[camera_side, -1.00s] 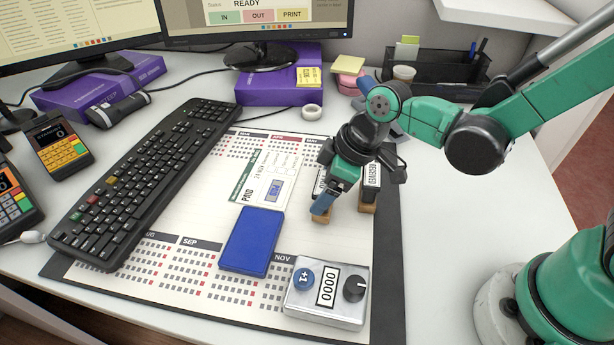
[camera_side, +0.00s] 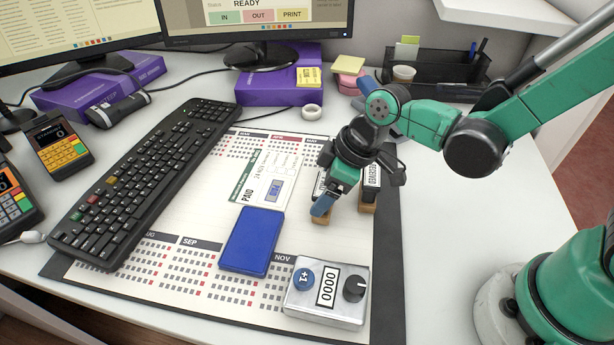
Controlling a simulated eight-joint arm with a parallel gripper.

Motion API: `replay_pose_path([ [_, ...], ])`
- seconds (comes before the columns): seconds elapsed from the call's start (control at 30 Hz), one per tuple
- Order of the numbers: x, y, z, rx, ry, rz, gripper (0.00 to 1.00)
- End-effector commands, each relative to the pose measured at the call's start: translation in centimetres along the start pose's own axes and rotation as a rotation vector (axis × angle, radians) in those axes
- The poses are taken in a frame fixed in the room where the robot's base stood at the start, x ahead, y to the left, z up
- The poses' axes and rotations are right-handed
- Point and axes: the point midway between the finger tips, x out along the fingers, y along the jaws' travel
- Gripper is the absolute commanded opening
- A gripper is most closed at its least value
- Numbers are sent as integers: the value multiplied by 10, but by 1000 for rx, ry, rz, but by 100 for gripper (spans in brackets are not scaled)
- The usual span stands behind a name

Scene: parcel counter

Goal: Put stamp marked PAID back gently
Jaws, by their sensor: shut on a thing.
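My gripper (camera_side: 324,203) points down at the right side of the desk mat and is shut on a stamp (camera_side: 319,218) with a wooden base. The base is at or just above the mat; I cannot tell whether it touches. The gripper hides most of this stamp, and its label cannot be read. A second stamp, marked RECEIVED (camera_side: 370,187), stands upright just to the right, close beside the gripper. A paper slip (camera_side: 264,180) with a PAID imprint lies on the mat to the left.
A blue pad (camera_side: 252,241) lies left of the gripper, and a silver counter box (camera_side: 326,294) is in front. A black keyboard (camera_side: 145,180) lies further left. A black organiser (camera_side: 440,75) stands behind. The white desk at right is clear.

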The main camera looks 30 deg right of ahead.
Motion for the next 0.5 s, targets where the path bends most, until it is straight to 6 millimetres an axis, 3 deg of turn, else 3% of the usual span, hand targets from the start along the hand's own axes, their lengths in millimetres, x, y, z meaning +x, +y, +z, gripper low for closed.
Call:
replay_pose_path([
  [0.43, 2, 0, 1, 0, 0, 0, 0],
  [0.47, 2, 0, 1, 0, 0, 0, 81],
  [0.5, 2, 0, 1, 0, 0, 0, 92],
])
